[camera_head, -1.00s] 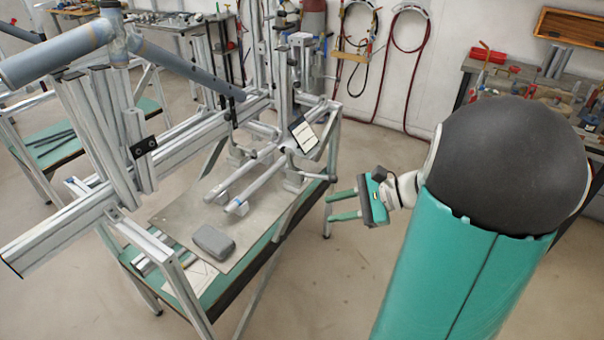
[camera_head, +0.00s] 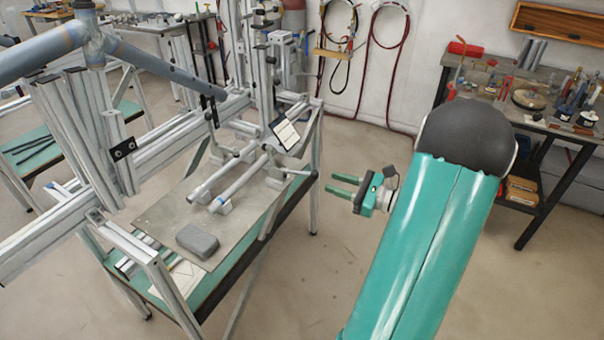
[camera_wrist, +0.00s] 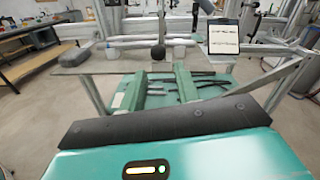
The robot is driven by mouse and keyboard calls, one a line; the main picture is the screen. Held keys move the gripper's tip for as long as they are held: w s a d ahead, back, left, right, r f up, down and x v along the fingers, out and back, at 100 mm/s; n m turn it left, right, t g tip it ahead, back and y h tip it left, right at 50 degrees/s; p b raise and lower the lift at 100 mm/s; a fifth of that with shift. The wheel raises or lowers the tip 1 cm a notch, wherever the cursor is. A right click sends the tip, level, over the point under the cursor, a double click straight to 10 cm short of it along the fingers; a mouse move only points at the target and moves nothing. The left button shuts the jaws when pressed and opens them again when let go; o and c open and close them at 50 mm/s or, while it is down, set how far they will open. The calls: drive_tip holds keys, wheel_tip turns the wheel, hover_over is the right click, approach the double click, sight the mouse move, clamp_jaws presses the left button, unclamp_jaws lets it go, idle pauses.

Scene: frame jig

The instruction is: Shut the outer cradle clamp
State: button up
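The cradle on the jig table holds two pale parallel tubes (camera_head: 240,180) on small blocks. At its right side, a lever with a dark knob (camera_head: 315,173) sticks out over the table edge; it looks like the outer cradle clamp, but whether it is open or shut cannot be told. In the wrist view a dark round knob (camera_wrist: 158,53) shows ahead, just beyond the fingers. My gripper (camera_head: 342,185) is open and empty, right of the lever, apart from it, with its green fingers pointing left at the table. The fingers also show in the wrist view (camera_wrist: 158,90).
A grey block (camera_head: 197,241) lies on the table plate (camera_head: 160,215). A tilted white panel (camera_head: 285,134) stands near the lever. Aluminium uprights and a blue-grey bike frame (camera_head: 150,60) fill the left. Floor right of the table is clear; a tool bench (camera_head: 540,125) stands behind.

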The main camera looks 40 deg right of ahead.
sight(304, 173)
drive_tip(key=x, duration=1)
drive_tip(key=shift+s, duration=0.1)
clamp_jaws()
